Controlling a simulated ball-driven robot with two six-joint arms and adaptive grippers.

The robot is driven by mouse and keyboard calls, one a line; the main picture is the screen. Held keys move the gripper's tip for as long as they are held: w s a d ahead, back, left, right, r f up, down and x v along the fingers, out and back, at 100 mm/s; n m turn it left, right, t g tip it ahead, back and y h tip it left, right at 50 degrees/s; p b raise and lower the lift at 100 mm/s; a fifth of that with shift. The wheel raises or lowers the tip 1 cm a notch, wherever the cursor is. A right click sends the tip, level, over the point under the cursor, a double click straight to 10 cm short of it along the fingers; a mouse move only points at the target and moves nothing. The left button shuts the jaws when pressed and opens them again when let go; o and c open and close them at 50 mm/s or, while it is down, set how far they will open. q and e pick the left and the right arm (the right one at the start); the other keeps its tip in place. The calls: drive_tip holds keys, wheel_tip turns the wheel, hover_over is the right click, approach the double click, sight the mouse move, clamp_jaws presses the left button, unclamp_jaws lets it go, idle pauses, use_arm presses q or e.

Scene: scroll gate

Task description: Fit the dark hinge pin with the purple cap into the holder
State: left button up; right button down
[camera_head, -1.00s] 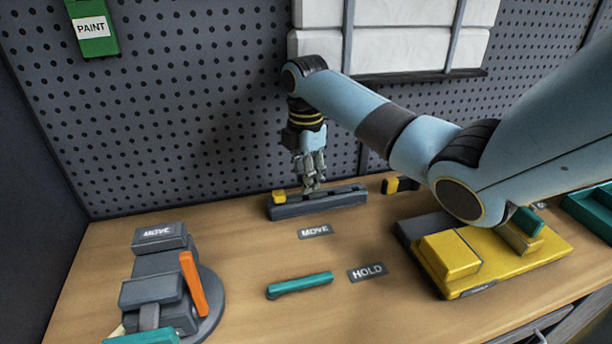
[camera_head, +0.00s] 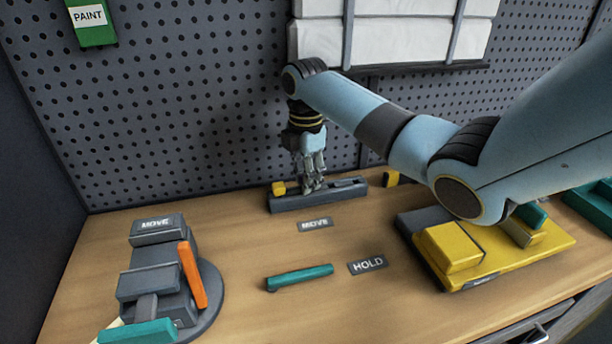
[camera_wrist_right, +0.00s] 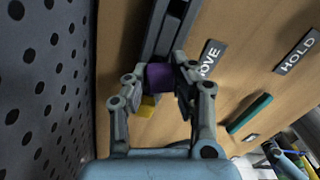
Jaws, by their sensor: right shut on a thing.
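My right gripper (camera_head: 313,186) points down over a long dark grey slotted block (camera_head: 345,194) at the back of the bench. In the right wrist view its fingers (camera_wrist_right: 160,80) are shut on a purple cap (camera_wrist_right: 158,77), one finger on each side. The pin's dark shaft is hard to tell from the dark block behind it. I cannot tell whether the pin sits in the block or just above it. A yellow piece (camera_head: 279,188) is at the block's left end. Which fixture is the holder is not clear. My left gripper is not in view.
A grey fixture marked MOVE (camera_head: 157,226) with an orange lever (camera_head: 192,275) stands at the left. A teal bar (camera_head: 300,276) lies mid-bench beside a HOLD label (camera_head: 367,265). A yellow fixture (camera_head: 545,257) stands at the right, under my arm. The pegboard (camera_head: 170,120) rises close behind.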

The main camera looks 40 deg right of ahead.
drive_tip(key=c, duration=1)
unclamp_jaws()
drive_tip(key=shift+c, duration=0.2)
wheel_tip(320, 180, up, 12)
drive_tip(key=shift+f, duration=0.1)
